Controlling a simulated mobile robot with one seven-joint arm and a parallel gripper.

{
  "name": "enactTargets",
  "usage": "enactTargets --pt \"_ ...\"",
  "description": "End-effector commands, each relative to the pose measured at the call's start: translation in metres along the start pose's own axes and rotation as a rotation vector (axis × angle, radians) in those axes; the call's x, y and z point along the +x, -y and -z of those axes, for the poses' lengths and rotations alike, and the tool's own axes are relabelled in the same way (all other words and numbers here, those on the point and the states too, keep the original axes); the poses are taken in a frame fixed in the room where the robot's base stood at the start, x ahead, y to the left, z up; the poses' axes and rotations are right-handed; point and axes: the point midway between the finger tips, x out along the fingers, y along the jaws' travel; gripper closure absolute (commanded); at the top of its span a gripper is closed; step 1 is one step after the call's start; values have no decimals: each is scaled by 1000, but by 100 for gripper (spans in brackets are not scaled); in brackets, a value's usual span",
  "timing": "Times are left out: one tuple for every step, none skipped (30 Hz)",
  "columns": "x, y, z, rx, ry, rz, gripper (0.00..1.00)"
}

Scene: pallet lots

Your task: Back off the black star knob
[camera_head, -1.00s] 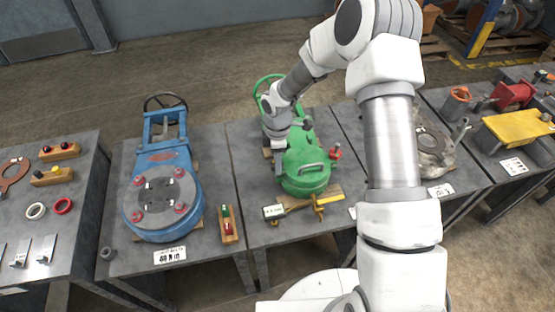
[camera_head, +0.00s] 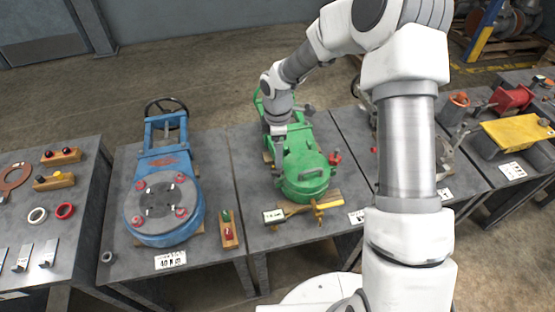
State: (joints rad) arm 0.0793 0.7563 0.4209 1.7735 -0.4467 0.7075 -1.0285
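The green valve (camera_head: 305,172) lies on the middle table, with its round flanged end towards me. A small dark knob-like part (camera_head: 309,109) sticks out at its far right side; it is too small to tell whether it is star-shaped. A red knob (camera_head: 335,158) stands out on the valve's right side. My gripper (camera_head: 279,146) points down over the left side of the green valve's body, behind its round end. My wrist hides the valve part beneath it. The fingers are too small and dark to tell whether they are open or touch anything.
A blue valve (camera_head: 168,190) with a black handwheel (camera_head: 165,104) lies on the table to the left. A yellow plate (camera_head: 518,135) and red parts are at right. My arm covers part of the right table.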

Motion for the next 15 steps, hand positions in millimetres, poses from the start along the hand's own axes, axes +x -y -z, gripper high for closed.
enactTargets --pt "-17 -1 0 0 0 -6 20" --pt "-24 -1 0 0 0 -5 20" --pt "-34 -1 0 1 -1 -5 20" --pt "-41 -1 -1 1 0 -5 20" --pt "-48 -1 -1 1 0 -5 20" --pt "-57 -1 0 1 0 -5 20" --pt "-63 -1 0 1 -1 -5 20" --pt "-68 -1 0 0 -1 -4 20" --pt "-76 -1 0 -1 0 -4 20" --pt "-80 -1 0 -1 0 -4 20" --pt "-84 -1 0 0 0 -3 20" --pt "-89 0 0 1 0 -2 20" --pt "-92 0 0 1 0 -2 20" --pt "-95 0 0 1 0 -2 20" --pt "-98 0 0 0 -1 -2 20"
